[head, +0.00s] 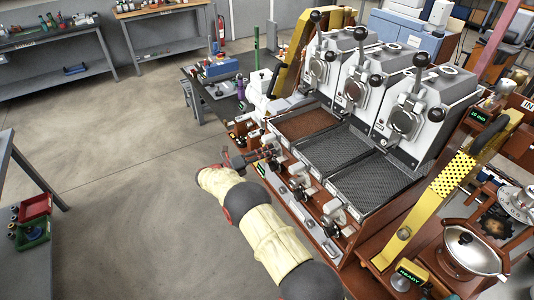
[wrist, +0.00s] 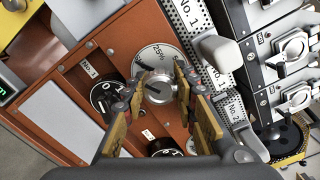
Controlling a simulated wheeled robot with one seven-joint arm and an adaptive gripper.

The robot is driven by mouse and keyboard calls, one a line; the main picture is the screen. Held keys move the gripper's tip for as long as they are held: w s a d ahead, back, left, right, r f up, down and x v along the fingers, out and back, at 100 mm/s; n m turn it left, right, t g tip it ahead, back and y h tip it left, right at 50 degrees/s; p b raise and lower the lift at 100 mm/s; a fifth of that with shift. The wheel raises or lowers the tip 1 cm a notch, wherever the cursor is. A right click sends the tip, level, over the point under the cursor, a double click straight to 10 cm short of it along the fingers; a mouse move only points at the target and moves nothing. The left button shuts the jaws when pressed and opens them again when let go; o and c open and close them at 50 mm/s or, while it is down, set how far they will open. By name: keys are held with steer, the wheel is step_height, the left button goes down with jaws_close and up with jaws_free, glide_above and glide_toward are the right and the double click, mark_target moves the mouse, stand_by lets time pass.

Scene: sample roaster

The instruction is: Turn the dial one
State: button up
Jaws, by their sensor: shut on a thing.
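My gripper (wrist: 160,87) reaches the brown front panel of the roaster, with a finger on either side of a silver round dial (wrist: 159,92). The fingers are shut on this dial. A pale scale plate (wrist: 152,57) marked 25% lies behind it, and a dark pointer mark shows on its face. In the head view my gripper (head: 256,157) is at the left end of the roaster's front panel, and the dial is hidden there.
A black knob (wrist: 104,97) beside a No. 1 label sits left of the fingers, and another dark knob (wrist: 165,148) sits below. A white lever handle (wrist: 221,53) is close on the right. Roaster trays (head: 375,182) lie behind. Open floor (head: 120,180) is at left.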

steer(key=shift+f, duration=0.15)
steer(key=o, duration=1.2)
steer(key=shift+a, duration=0.1)
steer(key=v, duration=1.2)
steer(key=shift+c, duration=0.2)
